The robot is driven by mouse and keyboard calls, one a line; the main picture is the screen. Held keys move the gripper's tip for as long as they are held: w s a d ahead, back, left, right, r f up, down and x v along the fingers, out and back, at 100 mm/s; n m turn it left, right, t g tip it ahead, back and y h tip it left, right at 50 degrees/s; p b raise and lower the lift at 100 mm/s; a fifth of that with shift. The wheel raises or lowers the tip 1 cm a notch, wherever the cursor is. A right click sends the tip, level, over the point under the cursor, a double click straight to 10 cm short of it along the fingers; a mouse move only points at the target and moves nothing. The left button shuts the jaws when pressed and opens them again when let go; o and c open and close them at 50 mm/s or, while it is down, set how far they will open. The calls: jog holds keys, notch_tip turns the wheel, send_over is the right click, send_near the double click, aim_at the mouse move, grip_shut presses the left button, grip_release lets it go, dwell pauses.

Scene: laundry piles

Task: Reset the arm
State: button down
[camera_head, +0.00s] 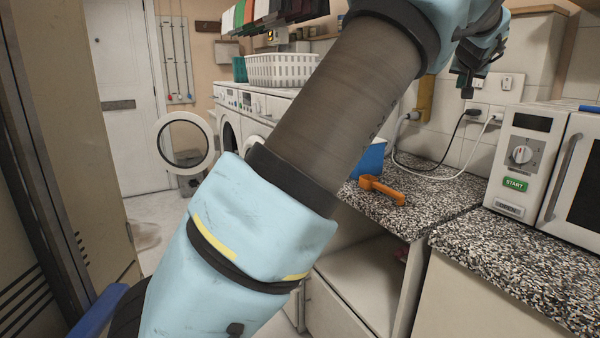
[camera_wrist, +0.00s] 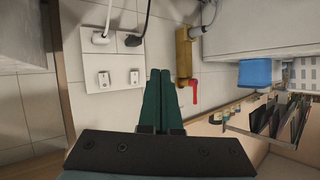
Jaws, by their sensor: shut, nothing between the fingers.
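My arm crosses the head view from the bottom centre to the top right. My gripper (camera_head: 466,90) shows at the top right of the head view, in front of the tiled wall and above the counter. In the wrist view, the two dark green fingers of my gripper (camera_wrist: 160,75) lie side by side, shut with nothing between them. They point towards the wall near a socket plate (camera_wrist: 112,72) and a brass pipe fitting with a red handle (camera_wrist: 189,92). No contact with the wall can be made out.
A speckled counter (camera_head: 440,200) holds an orange handheld object (camera_head: 382,190), a blue container (camera_head: 370,158) and a white microwave (camera_head: 540,165). Cables hang from the wall sockets. A washing machine door (camera_head: 185,143) stands open at the left. A white basket (camera_head: 278,70) sits on the machines.

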jog(key=s+a+f+n+g+y+p, duration=0.15)
jog(key=a+f, duration=0.35)
jog(key=a, duration=0.5)
jog(key=w+a+f+n+g+y, duration=0.15)
jog(key=a+f, duration=0.35)
jog(key=a, duration=0.6)
jog(key=s+a+f+n+g+y, duration=0.1)
jog(key=s+a+f+g, duration=0.1)
jog(key=a+f, duration=0.6)
jog(key=s+a+f+g+p, duration=0.1)
jog(key=s+a+f, duration=0.3)
jog(key=s+a, duration=0.6)
jog(key=s+a+f+n+g+y+p, duration=0.1)
jog(key=s+a+f+g, duration=0.3)
jog(key=s+a, duration=0.6)
jog(key=s, duration=0.5)
jog(key=shift+s+f, duration=0.2)
jog(key=shift+s, duration=0.15)
jog(key=shift+a, duration=0.1)
